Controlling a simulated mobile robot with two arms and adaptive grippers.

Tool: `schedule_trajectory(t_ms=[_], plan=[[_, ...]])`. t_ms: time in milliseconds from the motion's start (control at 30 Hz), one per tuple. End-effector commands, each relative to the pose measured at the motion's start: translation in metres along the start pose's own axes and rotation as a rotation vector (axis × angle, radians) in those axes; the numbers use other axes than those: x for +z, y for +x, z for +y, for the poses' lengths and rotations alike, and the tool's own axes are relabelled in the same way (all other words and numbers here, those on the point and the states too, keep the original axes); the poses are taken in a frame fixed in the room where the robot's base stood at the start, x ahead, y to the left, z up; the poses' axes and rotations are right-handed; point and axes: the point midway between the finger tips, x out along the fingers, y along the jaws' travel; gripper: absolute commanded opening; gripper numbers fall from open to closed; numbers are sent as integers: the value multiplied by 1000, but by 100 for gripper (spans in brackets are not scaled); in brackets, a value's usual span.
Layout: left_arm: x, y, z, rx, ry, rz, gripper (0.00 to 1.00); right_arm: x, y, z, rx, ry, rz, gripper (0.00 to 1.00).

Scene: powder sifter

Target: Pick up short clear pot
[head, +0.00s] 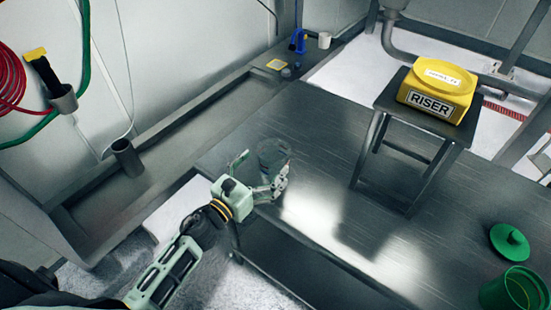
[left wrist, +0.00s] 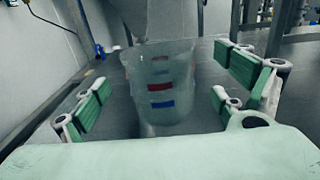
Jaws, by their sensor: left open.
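The short clear pot (head: 273,152) stands upright on the dark metal table, near its left edge. It looks see-through and grey in the head view. In the left wrist view the clear pot (left wrist: 158,92) shows red and blue marks on its side. My left gripper (head: 262,170) is open, with its fingers to either side of the near part of the pot. In the left wrist view my left gripper (left wrist: 160,100) has its green-padded fingers spread wide, with visible gaps to the pot. My right gripper is not in view.
A yellow RISER block (head: 437,92) sits on a small metal stand (head: 388,100) to the right. A green lid (head: 510,243) and green container (head: 515,290) are at the lower right. The table (head: 330,150) is clear between pot and stand.

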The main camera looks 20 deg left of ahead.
Motion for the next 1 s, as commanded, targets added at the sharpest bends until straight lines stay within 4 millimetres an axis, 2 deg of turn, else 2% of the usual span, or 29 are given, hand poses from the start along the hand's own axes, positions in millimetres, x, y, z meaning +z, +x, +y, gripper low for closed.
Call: schedule_trajectory(t_ms=[100,200,400,533,667,1000], plan=[[6,15,0,0,-3,-2,91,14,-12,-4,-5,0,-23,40],[8,30,1,1,-5,-1,91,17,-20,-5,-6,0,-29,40],[4,50,1,0,-2,0,91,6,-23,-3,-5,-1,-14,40],[3,52,1,0,-1,0,91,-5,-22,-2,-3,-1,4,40],[2,52,1,0,-1,0,91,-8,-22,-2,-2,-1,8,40],[2,51,1,0,-2,0,61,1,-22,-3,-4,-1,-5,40]])
